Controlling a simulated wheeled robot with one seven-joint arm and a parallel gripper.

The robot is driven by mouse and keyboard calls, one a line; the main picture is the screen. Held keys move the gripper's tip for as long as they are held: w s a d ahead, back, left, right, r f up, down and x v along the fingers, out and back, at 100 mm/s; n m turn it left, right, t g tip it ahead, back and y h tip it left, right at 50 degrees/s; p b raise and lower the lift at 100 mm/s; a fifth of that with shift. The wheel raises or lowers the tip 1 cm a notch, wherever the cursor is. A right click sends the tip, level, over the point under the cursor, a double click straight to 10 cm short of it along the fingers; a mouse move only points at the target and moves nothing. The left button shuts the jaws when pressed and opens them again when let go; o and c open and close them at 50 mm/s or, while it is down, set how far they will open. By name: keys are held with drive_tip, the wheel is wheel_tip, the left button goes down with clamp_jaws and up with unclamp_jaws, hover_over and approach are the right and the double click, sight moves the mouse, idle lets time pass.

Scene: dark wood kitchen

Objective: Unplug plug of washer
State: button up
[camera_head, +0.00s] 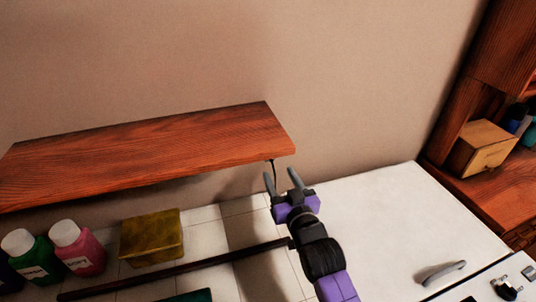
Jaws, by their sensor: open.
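The washer (400,225) is a white appliance with a grey handle, at the lower right. A thin dark cord (275,172) shows just below the right end of the wooden shelf, close to my gripper's fingers; it may be the washer's cord. I cannot make out a plug or a socket. My gripper (282,180) is open, its two grey fingers pointing up toward the wall near the shelf's right end. Nothing shows between the fingers.
A wooden shelf (150,155) juts from the wall just left of my gripper. Below it are green (35,262) and pink (78,248) bottles, a yellow box (152,237) and a dark rod (170,270). A wooden cabinet (485,110) stands right. The wall above is clear.

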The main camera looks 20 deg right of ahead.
drive_tip(key=w+b, duration=0.5)
drive_tip(key=w, duration=0.4)
idle(0.3)
idle(1.1)
clamp_jaws()
drive_tip(key=shift+s, duration=0.2)
